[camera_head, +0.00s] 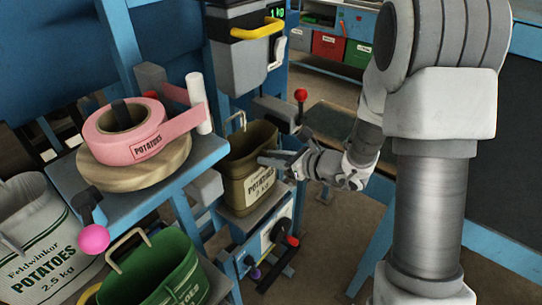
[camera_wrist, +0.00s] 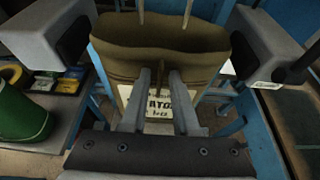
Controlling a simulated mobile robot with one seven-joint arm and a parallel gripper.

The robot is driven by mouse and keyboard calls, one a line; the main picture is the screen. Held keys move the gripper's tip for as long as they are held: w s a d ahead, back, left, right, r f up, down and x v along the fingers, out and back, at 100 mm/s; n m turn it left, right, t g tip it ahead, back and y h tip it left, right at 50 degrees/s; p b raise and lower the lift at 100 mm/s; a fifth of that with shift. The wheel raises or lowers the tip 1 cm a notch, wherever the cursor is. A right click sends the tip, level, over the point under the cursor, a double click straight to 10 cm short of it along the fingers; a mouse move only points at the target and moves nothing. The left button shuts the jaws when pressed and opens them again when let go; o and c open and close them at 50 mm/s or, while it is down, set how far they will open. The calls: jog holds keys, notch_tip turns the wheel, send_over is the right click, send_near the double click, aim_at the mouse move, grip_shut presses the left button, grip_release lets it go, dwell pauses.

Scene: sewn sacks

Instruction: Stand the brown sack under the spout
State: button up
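The brown sack (camera_head: 248,165) stands upright on a blue stand, below the grey spout machine (camera_head: 237,60). Its mouth is open and its handle sticks up. My gripper (camera_head: 268,158) is at the upper right of the sack's printed front, close to the wall. In the wrist view the sack (camera_wrist: 158,42) is straight ahead. My two fingers (camera_wrist: 161,78) point at its front with a gap between them, and part of the white label shows in that gap. I cannot tell whether the tips touch the cloth.
Grey blocks with dark pads (camera_wrist: 265,45) flank the sack's mouth. A pink tape roll (camera_head: 123,130) sits on a wooden disc at the left. A green sack (camera_head: 155,275) and a white sack (camera_head: 42,240) stand at lower left. A red-knobbed lever (camera_head: 300,96) rises near my arm.

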dwell(0.3)
jog(key=v, duration=1.2)
jog(key=s+a+r+n+g+h, duration=0.1)
jog(key=s+a+r+n+g, duration=0.15)
jog(key=s+n, duration=0.5)
jog(key=s+a+r+n+g+h, duration=0.2)
jog(key=s+r+n+g, duration=0.15)
jog(key=s+n, duration=0.35)
jog(key=s+d+r+n+t+h, duration=0.1)
jog(key=d+n+h, duration=0.1)
jog(key=d+n, duration=0.1)
jog(key=s+d+r+n+t+h, duration=0.1)
jog(key=d+r+n+h, duration=0.1)
jog(key=d+n+h, duration=0.1)
jog(key=s+d+r+n+t+h, duration=0.1)
jog(key=d+r+n+h, duration=0.1)
jog(key=d+n, duration=0.2)
jog(key=shift+s+r+n+h, duration=0.15)
jog(key=shift+s+n+h, duration=0.1)
jog(key=shift+n+h, duration=0.25)
